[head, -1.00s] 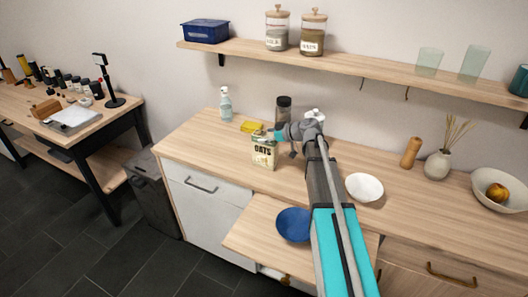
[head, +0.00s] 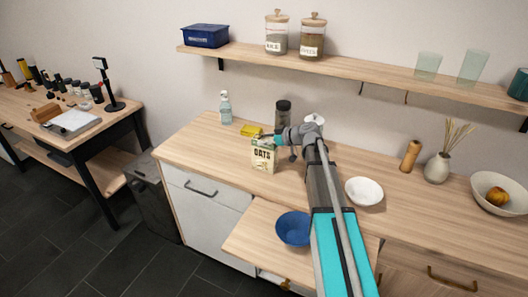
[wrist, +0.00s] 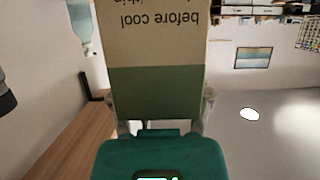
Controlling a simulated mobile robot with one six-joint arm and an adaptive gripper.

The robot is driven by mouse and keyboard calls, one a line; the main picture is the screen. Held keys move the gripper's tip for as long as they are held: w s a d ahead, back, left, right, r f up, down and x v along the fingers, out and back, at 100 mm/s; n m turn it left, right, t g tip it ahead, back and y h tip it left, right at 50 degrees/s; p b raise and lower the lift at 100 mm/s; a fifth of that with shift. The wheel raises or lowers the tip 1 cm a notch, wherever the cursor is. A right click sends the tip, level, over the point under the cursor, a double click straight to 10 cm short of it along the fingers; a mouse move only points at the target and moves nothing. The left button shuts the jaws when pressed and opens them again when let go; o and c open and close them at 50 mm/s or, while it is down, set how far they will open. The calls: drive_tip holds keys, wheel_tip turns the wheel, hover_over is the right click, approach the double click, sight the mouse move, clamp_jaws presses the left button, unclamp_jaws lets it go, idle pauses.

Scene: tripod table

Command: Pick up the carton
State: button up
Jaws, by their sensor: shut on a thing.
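The carton (head: 263,157) is a cream and green box marked OATS, upright at the left part of the wooden counter. My gripper (head: 275,139) reaches it at its top from the right and is shut on it. In the wrist view the carton (wrist: 152,60) fills the upper middle, with its printed text upside down. My gripper (wrist: 160,112) has a finger at each side of the carton's green band. I cannot tell whether the carton's base touches the counter; no clear gap shows.
Behind the carton are a yellow sponge (head: 251,130), a spray bottle (head: 225,108) and a dark-lidded jar (head: 283,113). A blue bowl (head: 293,229) sits on the lower pull-out board in front. A white bowl (head: 364,191) stands to the right. A shelf (head: 365,69) runs above.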

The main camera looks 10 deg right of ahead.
drive_tip(key=shift+r, duration=0.15)
wheel_tip(320, 180, up, 3)
drive_tip(key=p, duration=0.3)
drive_tip(key=shift+f, duration=0.2)
drive_tip(key=s+d+r+p, duration=0.5)
drive_tip(key=s+r+p, duration=0.5)
drive_tip(key=s, duration=0.3)
drive_tip(key=shift+s, duration=0.1)
idle(0.5)
